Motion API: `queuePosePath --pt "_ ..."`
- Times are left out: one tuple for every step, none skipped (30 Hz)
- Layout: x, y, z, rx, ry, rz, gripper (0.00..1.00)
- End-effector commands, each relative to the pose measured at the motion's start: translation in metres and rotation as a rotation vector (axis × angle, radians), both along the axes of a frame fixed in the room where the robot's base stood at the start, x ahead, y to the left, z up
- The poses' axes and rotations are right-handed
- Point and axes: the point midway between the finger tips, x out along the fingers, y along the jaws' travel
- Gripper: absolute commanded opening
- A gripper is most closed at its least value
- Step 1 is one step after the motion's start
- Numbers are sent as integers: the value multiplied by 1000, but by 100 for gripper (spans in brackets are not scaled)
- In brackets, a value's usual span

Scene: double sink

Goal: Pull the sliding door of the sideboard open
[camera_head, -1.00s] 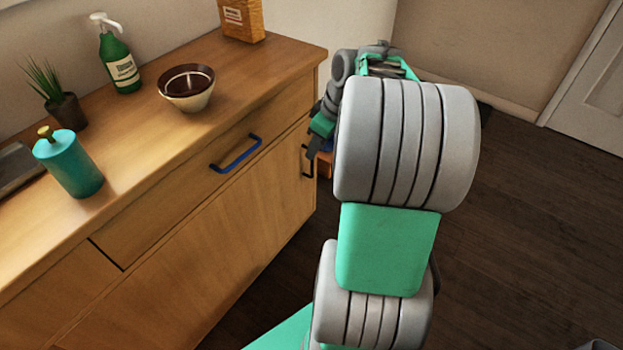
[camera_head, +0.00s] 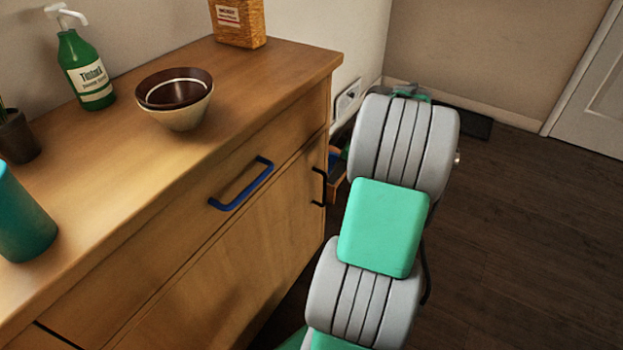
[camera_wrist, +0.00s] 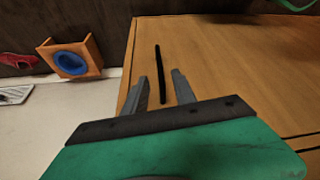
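The wooden sideboard (camera_head: 290,75) fills the left of the head view. Its door panel (camera_head: 235,275) lies below the drawer and appears closed. A thin black bar handle (camera_head: 316,187) sits near the door's far edge. In the wrist view the same handle (camera_wrist: 160,65) stands out against the wood. My gripper (camera_wrist: 161,77) is open there, one grey finger on each side of the handle's line. The handle's lower part shows between the fingers; I cannot tell whether they touch it. In the head view my arm hides the gripper.
The drawer above has a blue handle (camera_head: 240,184). A bowl (camera_head: 175,97), a green pump bottle (camera_head: 84,62), a teal container (camera_head: 20,220) and a box (camera_head: 238,22) stand on top. An orange holder with a blue round part (camera_wrist: 70,61) is beside the sideboard.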

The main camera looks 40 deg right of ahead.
Motion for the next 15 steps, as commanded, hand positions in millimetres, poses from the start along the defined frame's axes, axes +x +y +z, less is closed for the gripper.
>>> queuePosePath --pt "0 1 -1 0 0 1 33" --pt "1 1 -3 1 1 3 33" --pt "3 3 -6 1 1 5 33" --pt "4 4 -9 2 1 6 33" --pt "6 6 -13 2 1 8 33" --pt "8 8 -18 2 1 11 33" --pt "10 9 -23 2 1 13 33" --pt "13 12 -29 2 1 15 33" --pt "16 14 -37 3 1 16 33" --pt "18 15 -43 2 3 15 33" --pt "20 16 -49 3 2 15 33" --pt "23 18 -56 3 1 16 33" --pt "24 19 -61 3 1 16 33" --pt "26 20 -65 2 2 15 33" --pt "28 20 -69 2 1 14 33"
